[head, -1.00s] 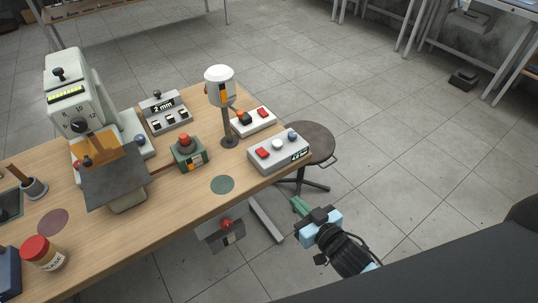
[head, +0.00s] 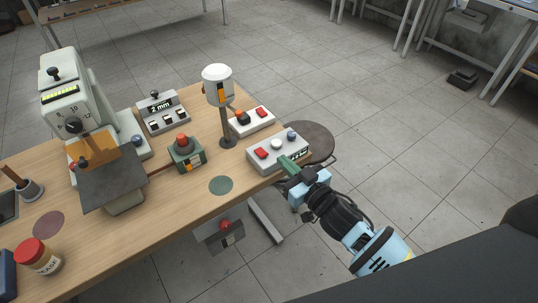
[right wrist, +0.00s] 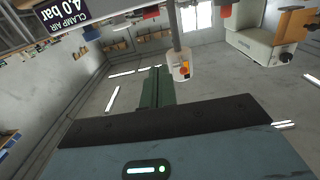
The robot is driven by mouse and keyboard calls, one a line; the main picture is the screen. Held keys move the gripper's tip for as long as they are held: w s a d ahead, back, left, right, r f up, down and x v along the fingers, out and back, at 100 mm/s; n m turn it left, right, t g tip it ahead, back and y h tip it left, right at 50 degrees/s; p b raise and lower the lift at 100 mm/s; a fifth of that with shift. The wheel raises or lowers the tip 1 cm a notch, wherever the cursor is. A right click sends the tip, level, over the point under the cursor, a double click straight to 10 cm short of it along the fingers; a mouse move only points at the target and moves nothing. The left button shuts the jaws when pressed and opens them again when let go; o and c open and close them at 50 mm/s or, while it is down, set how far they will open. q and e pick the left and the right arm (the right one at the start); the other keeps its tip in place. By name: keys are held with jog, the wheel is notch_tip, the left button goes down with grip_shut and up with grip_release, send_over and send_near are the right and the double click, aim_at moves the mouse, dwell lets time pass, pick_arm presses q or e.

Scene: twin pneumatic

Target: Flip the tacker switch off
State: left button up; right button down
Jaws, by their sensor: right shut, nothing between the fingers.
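I cannot read which switch is the tacker's. My right gripper (head: 286,162) is shut and empty, its green fingers at the near box's right front. Its fingers also show in the right wrist view (right wrist: 157,89), near an upside-down "CLAMP AIR 4.0 bar" display (right wrist: 66,18). My left gripper is not in view.
A white-topped post (head: 226,128) stands left of the boxes. A green box with a red button (head: 187,153), a "2 mm" panel (head: 163,113) and a large machine (head: 66,95) stand further left. A round stool (head: 316,143) is beside the table's right end.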

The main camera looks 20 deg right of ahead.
send_over(269, 163)
jog(key=w, duration=0.2)
jog(key=shift+s+a, duration=0.15)
jog(key=shift+a, duration=0.15)
jog(key=f, duration=0.1)
jog(key=s+f, duration=0.1)
jog(key=shift+d+f+b, duration=0.15)
jog(key=shift+f+b, duration=0.15)
jog(key=shift+f, duration=0.05)
jog(key=shift+s+d+f, duration=0.1)
jog(key=shift+s+f, duration=0.2)
jog(key=shift+f, duration=0.25)
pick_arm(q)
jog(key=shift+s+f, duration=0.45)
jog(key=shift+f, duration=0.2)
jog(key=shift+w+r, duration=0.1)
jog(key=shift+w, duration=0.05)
